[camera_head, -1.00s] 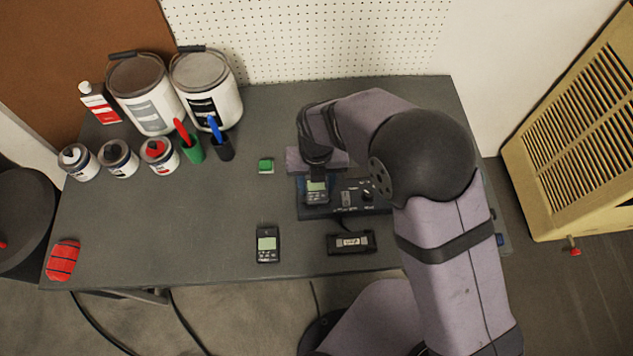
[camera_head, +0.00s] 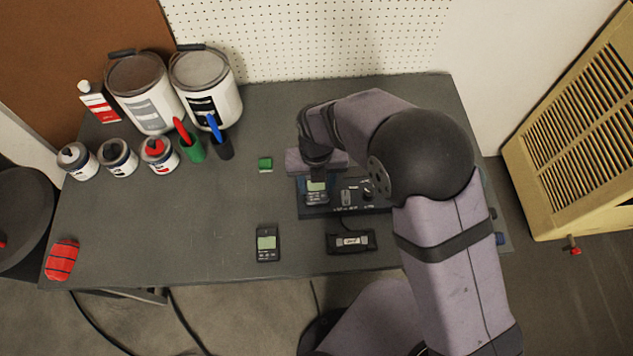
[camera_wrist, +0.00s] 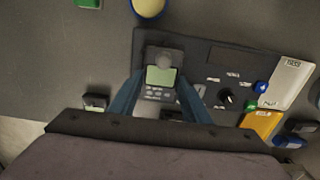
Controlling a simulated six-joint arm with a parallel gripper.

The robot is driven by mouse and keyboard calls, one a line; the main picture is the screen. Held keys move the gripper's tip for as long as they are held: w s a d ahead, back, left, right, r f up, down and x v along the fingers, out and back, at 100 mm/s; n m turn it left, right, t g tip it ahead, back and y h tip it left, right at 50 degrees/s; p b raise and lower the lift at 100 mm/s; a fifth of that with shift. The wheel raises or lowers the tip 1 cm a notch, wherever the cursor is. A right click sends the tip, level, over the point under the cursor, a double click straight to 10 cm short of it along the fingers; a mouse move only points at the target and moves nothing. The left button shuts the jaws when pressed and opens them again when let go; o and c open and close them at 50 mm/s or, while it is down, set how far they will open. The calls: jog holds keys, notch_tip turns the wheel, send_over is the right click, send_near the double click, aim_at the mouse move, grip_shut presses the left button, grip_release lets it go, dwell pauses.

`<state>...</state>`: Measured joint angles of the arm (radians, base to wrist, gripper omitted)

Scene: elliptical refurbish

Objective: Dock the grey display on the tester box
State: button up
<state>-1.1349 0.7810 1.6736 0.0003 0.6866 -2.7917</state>
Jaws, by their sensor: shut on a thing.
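The grey display (camera_head: 316,194) with a pale green screen is over the left end of the dark tester box (camera_head: 347,211). In the wrist view the display (camera_wrist: 160,78) stands upright in the picture between the two blue fingers of my gripper (camera_wrist: 158,92), which is shut on it. The tester box (camera_wrist: 222,57) spreads to the right there, with a black knob and a small switch. The display looks lined up with the box's left end. I cannot tell whether it is fully seated, as its underside is hidden.
A second, darker display (camera_head: 268,243) lies on the table at front left. A black device (camera_head: 350,242) lies in front of the box. A green block (camera_head: 265,164) lies to the left. Paint cans and pens stand at the back left. The table's middle left is clear.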

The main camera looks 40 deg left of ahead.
jog(key=shift+f, duration=0.25)
dwell(0.4)
jog(key=o, duration=1.2)
jog(key=shift+r, duration=0.1)
jog(key=shift+r+b, duration=0.85)
jog(key=shift+r, duration=2.7)
